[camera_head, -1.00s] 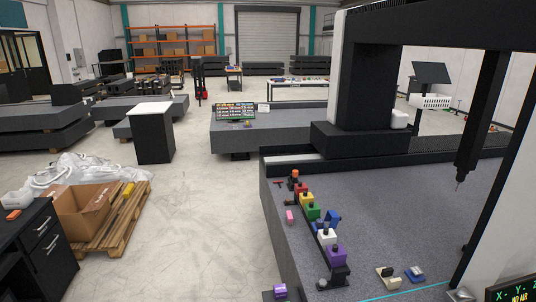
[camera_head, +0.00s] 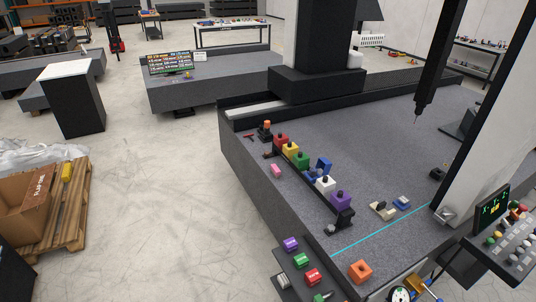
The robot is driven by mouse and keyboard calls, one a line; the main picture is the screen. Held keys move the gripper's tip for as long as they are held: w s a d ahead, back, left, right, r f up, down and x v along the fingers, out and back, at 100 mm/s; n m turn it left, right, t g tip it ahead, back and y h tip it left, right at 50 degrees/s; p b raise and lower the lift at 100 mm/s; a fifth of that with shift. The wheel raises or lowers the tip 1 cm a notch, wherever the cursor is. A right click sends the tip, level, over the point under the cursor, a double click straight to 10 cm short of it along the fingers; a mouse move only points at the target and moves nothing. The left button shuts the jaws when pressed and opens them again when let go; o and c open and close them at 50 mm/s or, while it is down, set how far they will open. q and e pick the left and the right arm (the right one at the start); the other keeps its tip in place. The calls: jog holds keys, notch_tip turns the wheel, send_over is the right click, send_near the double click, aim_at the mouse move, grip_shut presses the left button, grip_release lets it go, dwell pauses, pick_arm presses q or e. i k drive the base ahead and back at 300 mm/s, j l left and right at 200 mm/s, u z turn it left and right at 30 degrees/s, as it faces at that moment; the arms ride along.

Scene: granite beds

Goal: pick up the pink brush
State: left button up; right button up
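A small pink item (camera_head: 276,170), the only pink thing I see, lies on the dark granite bed (camera_head: 390,125) near its left edge. It is too small to tell whether it has bristles. It lies to the left of a row of coloured blocks and apart from them. Neither of my grippers is in view.
The row has red (camera_head: 281,140), yellow (camera_head: 290,149), green (camera_head: 300,159), white (camera_head: 325,184) and purple (camera_head: 340,200) blocks. An orange block (camera_head: 360,271) sits near the front edge. A control panel (camera_head: 510,240) stands at the right. Open floor (camera_head: 170,180) lies left of the bed.

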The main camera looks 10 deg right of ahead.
aim_at(275, 169)
jog(key=i+j+z, duration=0.3)
jog(key=i+j, duration=0.4)
jog(key=i+j+z, duration=0.25)
jog(key=i+j, duration=0.55)
jog(key=j, duration=0.1)
